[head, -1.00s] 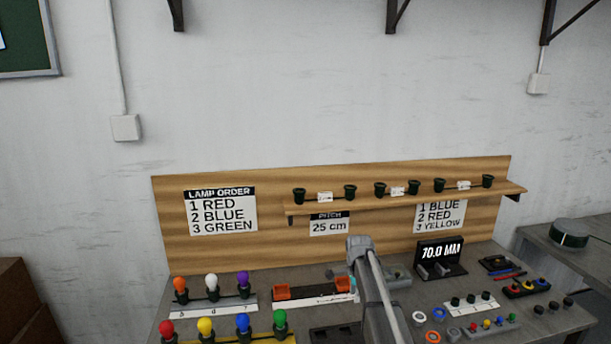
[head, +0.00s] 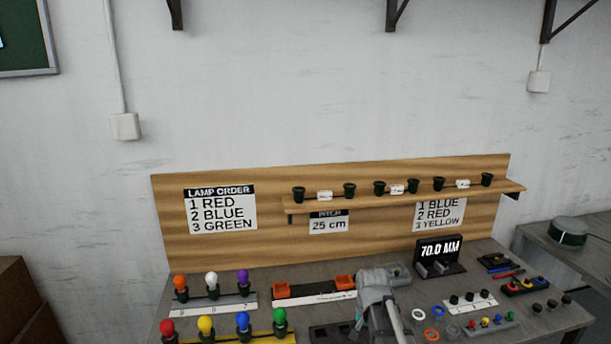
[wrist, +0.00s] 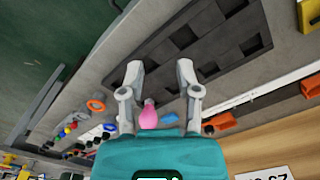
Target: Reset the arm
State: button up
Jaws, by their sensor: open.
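My gripper (wrist: 159,72) is open, its two grey fingers spread apart in the wrist view. No object is clearly held between the fingertips. In the head view my gripper (head: 362,322) is low over the bench, partly hidden by my own arm. A pink rounded piece (wrist: 148,116) shows between the finger bases in the wrist view; I cannot tell whether it touches the gripper.
A dark tray with square pockets (wrist: 190,48) lies below the fingers. An orange-ended fixture (head: 314,299) and coloured lamps (head: 242,322) stand left of my arm. Rings (head: 432,335), small parts and a 70.0 MM display (head: 440,249) are to the right.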

jog(key=s+n, duration=0.5)
jog(key=s, duration=0.5)
jog(key=shift+s+d+r+n, duration=0.15)
jog(key=shift+d+r+n, duration=0.1)
jog(key=shift+n, duration=0.15)
jog(key=shift+a, duration=0.1)
dwell(1.7)
jog(key=shift+o, duration=1)
